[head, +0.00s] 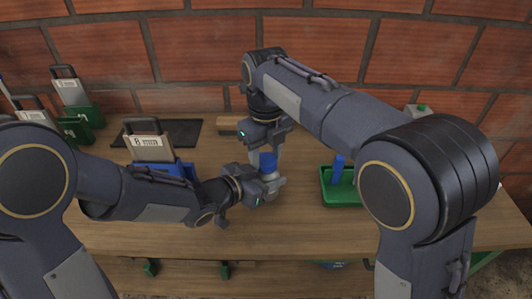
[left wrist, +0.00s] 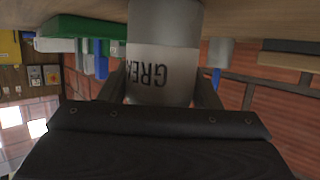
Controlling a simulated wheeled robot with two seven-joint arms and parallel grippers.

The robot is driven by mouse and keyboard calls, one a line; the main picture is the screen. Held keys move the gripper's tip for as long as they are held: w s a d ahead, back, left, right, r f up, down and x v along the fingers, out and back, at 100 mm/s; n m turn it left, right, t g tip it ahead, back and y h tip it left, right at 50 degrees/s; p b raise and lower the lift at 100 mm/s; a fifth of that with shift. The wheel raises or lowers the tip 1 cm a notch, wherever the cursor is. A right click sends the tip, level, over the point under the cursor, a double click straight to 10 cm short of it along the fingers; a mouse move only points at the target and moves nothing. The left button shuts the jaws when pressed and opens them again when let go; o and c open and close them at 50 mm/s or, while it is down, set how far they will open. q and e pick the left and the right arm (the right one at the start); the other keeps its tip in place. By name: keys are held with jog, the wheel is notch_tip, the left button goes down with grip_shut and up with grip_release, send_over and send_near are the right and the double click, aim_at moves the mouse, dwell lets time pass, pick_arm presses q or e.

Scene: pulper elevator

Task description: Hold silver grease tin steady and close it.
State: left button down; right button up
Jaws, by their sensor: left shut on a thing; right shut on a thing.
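The silver grease tin (left wrist: 160,70), labelled "GREA…" in dark letters, shows upside down in the left wrist view between the fingers of my left gripper (left wrist: 160,92). In the head view my left gripper (head: 271,186) is shut on the tin just above the table, and the fingers hide much of it. A blue lid (head: 267,163) shows directly above the tin. My right gripper (head: 266,154) comes down from above and is shut on the lid. Whether the lid touches the tin's rim cannot be told; the rim is hidden.
A green tray (head: 345,201) with a blue item (head: 337,168) stands to the right on the wooden table (head: 300,230). A blue bin (head: 187,170) with a labelled plate stands left. Green bins (head: 88,115) and a dark mat (head: 190,132) lie further back. A brick wall closes the back.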

jog(key=o, duration=0.9)
jog(key=shift+o, duration=0.2)
jog(key=shift+s+a, duration=0.1)
jog(key=shift+r, duration=2.3)
jog(key=shift+c, duration=0.4)
